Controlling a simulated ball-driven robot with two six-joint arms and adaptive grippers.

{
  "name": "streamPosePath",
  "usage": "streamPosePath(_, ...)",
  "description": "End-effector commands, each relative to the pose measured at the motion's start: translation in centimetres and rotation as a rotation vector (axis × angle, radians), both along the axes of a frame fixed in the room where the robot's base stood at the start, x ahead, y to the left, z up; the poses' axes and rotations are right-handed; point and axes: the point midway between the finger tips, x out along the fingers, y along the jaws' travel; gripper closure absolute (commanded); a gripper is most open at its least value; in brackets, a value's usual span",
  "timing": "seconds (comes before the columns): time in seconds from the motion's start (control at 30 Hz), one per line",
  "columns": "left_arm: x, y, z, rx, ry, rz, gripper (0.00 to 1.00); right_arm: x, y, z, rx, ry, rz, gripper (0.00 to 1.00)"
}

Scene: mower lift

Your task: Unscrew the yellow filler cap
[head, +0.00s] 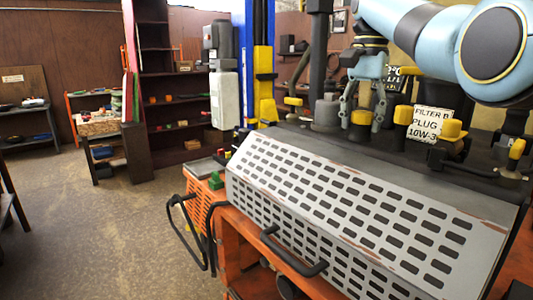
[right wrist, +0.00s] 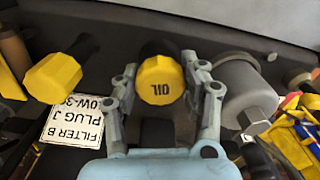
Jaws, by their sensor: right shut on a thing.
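The yellow filler cap (head: 361,118) stands on the dark engine deck, below my right gripper. My right gripper (head: 362,122) reaches down from above, with one grey finger on each side of the cap. In the right wrist view the right gripper (right wrist: 162,88) is shut on the cap. The cap looks seated on its dark neck, but the neck is mostly hidden. My left gripper is not in view.
A grey canister (head: 327,115) stands left of the cap, close to a finger. To the right are another yellow-topped fitting (head: 403,115), a white label (head: 432,127) reading FILTER B PLUG and a yellow knob (head: 453,129). A perforated grey guard (head: 350,210) lies in front.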

Motion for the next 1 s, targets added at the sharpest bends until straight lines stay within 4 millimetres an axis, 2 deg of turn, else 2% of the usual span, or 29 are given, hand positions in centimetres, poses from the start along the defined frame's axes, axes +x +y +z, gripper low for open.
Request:
streamPosePath(0.1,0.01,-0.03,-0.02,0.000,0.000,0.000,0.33,-0.04,0.07,-0.04,0.001,0.002,0.194,1.00)
streamPosePath(0.2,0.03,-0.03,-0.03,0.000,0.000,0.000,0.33,-0.05,0.08,-0.05,0.001,0.003,0.299,1.00)
streamPosePath(0.57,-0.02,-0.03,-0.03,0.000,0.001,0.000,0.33,-0.05,0.12,-0.04,0.002,0.002,0.354,1.00)
streamPosePath(0.83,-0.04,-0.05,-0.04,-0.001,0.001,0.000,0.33,-0.06,0.16,-0.08,0.003,0.005,0.759,1.00)
streamPosePath(1.0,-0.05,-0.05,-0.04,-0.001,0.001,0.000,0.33,-0.11,0.14,-0.17,0.004,0.008,0.882,1.00)
